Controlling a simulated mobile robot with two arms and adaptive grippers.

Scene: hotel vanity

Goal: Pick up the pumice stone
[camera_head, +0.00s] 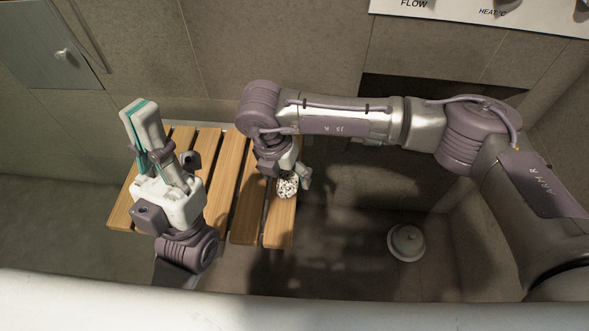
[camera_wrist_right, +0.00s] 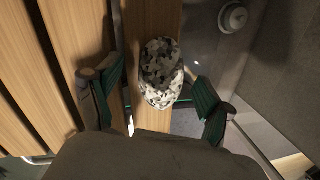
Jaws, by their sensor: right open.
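The pumice stone, a rounded lump speckled white, grey and black, is at the right end of the slatted wooden bench (camera_head: 222,182). It shows in the head view (camera_head: 288,187) and in the right wrist view (camera_wrist_right: 161,66). My right gripper (camera_head: 291,178) reaches down over it and partly hides it in the head view. In the right wrist view my right gripper (camera_wrist_right: 155,72) is open, with a teal-padded finger on each side of the stone. The right-hand finger is the closer one; contact is unclear. My left gripper (camera_head: 140,108) points up over the bench's left part, apart from the stone; its finger gap is unclear.
The bench ends just right of the stone, with dark floor beyond. A round white fixture (camera_head: 406,242) is on the floor at the right. A white panel (camera_head: 480,12) marked FLOW is on the back wall. A grey cabinet door (camera_head: 45,50) is at the upper left.

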